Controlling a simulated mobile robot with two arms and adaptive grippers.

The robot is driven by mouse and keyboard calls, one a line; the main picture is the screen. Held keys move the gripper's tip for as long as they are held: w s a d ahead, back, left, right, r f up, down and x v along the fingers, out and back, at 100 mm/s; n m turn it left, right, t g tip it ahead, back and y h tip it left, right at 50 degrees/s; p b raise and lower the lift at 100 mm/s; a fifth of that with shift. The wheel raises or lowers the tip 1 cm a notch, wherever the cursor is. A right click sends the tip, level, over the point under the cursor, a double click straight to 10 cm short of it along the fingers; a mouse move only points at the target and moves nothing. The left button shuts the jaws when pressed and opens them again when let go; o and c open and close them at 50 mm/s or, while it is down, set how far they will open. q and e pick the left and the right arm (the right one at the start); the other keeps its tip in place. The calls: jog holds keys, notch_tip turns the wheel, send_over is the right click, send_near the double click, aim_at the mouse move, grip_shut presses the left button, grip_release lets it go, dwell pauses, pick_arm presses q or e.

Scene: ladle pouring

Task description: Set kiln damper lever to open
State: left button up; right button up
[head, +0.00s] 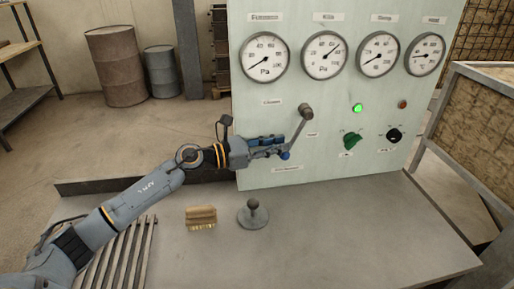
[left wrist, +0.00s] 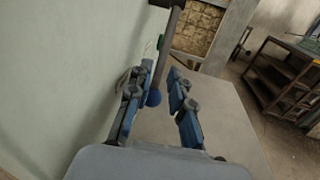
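The damper lever (head: 298,130) is on the pale green panel (head: 260,135). In the head view my left gripper (head: 279,148) reaches in from the left at the knob. My right gripper is out of view.
Several gauges (head: 265,56) line the panel top. A lit green lamp (head: 357,107), a green knob (head: 351,140) and a black knob (head: 394,135) are right of the lever. A wooden brush (head: 201,214) and a round-based knobbed object (head: 253,214) stand on the grey bench (head: 350,230).

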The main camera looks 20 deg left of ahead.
pick_arm(q)
jog(key=v, duration=0.7)
jog(key=shift+s, duration=0.2)
jog(key=shift+a, duration=0.1)
